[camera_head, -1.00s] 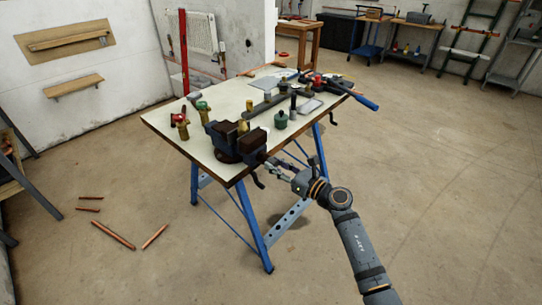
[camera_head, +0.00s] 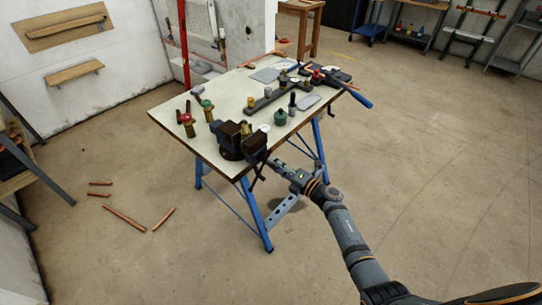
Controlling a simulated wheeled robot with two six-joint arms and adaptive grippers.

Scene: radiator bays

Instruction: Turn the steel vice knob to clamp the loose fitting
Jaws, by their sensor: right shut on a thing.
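The dark vice (camera_head: 230,146) is mounted at the near corner of the white-topped workbench (camera_head: 185,145). A small brass fitting (camera_head: 246,129) stands upright at its jaws; I cannot tell whether the jaws touch it. The vice's dark turning handle (camera_head: 256,180) hangs at the bench's front edge, tilted. My right gripper (camera_head: 272,163) comes in from the lower right and is shut on the vice knob at the front of the vice; its fingers partly hide the knob. My left gripper is not in view.
Copper pipes (camera_head: 125,218) lie on the floor at left. The floor at right is clear.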

